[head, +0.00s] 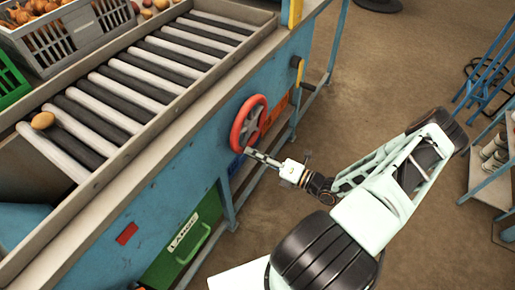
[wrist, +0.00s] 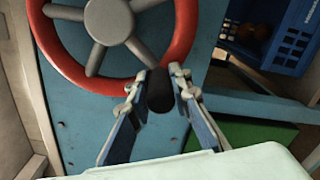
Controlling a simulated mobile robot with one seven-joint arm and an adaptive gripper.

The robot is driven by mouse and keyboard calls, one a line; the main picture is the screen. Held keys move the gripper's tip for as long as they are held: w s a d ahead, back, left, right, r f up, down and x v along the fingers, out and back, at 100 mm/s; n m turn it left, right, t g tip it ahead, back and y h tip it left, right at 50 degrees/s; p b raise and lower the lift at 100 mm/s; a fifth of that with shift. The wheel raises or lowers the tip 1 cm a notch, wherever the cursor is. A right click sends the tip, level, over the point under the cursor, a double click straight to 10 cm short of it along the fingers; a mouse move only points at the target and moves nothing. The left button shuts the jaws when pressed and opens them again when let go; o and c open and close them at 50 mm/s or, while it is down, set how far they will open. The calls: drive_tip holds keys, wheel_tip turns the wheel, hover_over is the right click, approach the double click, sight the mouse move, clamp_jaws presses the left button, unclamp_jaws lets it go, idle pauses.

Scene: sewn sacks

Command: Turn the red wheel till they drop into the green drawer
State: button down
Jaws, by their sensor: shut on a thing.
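The red wheel (head: 236,127) with grey spokes is on the side of the blue machine. It also shows in the wrist view (wrist: 183,45). My gripper (head: 249,152) is at the wheel's lower edge. In the wrist view my gripper's fingers (wrist: 160,84) are closed around a dark round handle (wrist: 161,97) at the rim. The green drawer (head: 180,250), labelled LARGE, is low on the machine, left of the wheel; it looks shut. A brown potato-like item (head: 43,120) lies on the rollers (head: 110,92) near their lower end.
A grey crate (head: 72,42) of onion-like produce and a green crate (head: 10,82) stand beyond the rollers. A yellow-topped lever (head: 298,68) is right of the wheel. The brown floor between is clear.

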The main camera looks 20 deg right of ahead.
sight(239, 146)
drive_tip(key=r+m, duration=0.1)
drive_tip(key=s+a+m+p, duration=0.1)
drive_tip(key=shift+a+r+m, duration=0.1)
drive_tip(key=shift+r+m, duration=0.3)
drive_tip(key=r+m+p, duration=0.1)
drive_tip(key=m, duration=0.1)
drive_tip(key=shift+s+a+r+m+p, duration=0.35)
drive_tip(key=shift+a+r+m+p, duration=0.05)
drive_tip(key=r+m, duration=0.1)
drive_tip(key=r+m+p, duration=0.1)
drive_tip(key=m, duration=0.1)
drive_tip(key=shift+s+a+r+m+p, duration=0.2)
drive_tip(key=shift+a+r+m+p, duration=0.05)
drive_tip(key=shift+a+m+p, duration=0.05)
drive_tip(key=shift+r+p, duration=0.3)
drive_tip(key=shift+r, duration=0.3)
drive_tip(key=c, duration=1.7)
unclamp_jaws()
drive_tip(key=shift+c, duration=0.2)
drive_tip(key=shift+s+d, duration=0.1)
